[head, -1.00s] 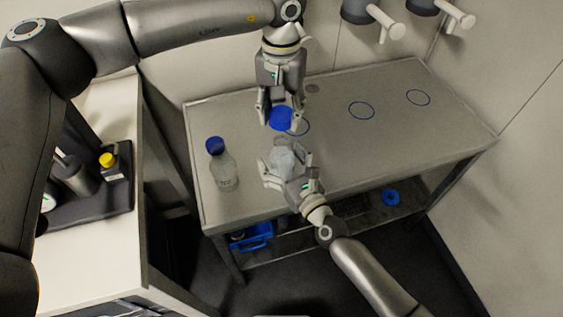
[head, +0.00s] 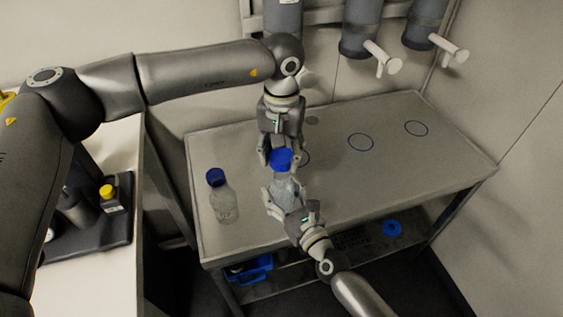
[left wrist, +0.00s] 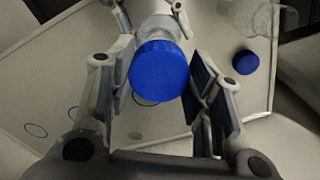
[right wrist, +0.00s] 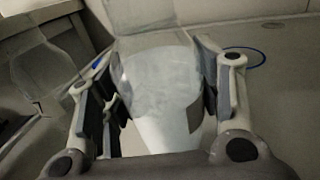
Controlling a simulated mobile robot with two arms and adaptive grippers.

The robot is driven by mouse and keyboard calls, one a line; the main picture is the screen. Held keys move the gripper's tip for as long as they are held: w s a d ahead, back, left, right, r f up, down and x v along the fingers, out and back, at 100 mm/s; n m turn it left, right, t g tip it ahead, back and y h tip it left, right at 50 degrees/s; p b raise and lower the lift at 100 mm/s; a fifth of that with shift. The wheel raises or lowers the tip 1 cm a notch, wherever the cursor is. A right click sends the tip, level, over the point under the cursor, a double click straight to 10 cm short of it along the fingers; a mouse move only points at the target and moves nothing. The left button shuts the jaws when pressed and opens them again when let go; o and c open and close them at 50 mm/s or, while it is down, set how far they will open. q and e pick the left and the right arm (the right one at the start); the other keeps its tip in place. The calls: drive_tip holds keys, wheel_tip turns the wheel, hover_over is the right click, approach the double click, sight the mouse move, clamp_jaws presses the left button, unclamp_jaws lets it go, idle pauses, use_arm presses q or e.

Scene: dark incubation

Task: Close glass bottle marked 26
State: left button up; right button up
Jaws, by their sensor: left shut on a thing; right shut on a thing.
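My left gripper (head: 281,163) is shut on a blue cap (head: 281,158), which it holds over the table. The cap also shows between the fingers in the left wrist view (left wrist: 160,72). My right gripper (head: 286,191) is shut on a clear glass bottle (head: 284,188) just below the cap. The bottle fills the space between the fingers in the right wrist view (right wrist: 160,95). The cap is over the bottle's mouth and hides it. I cannot tell whether cap and rim touch. No number is legible on the bottle.
Another clear bottle with a blue cap (head: 223,203) stands on the grey table (head: 340,185), left of my grippers. Blue rings (head: 361,142) mark the clear table to the right. A blue bin (head: 252,270) and a blue ring (head: 392,228) are on the lower shelf.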

sight(281, 174)
use_arm(q)
drive_tip(key=shift+f, duration=1.15)
drive_tip(key=shift+f, duration=0.9)
drive_tip(key=shift+f, duration=0.6)
use_arm(e)
clamp_jaws()
use_arm(q)
drive_tip(key=m, duration=0.6)
drive_tip(key=shift+m, duration=0.3)
drive_tip(key=o, duration=0.8)
drive_tip(key=shift+c, duration=0.2)
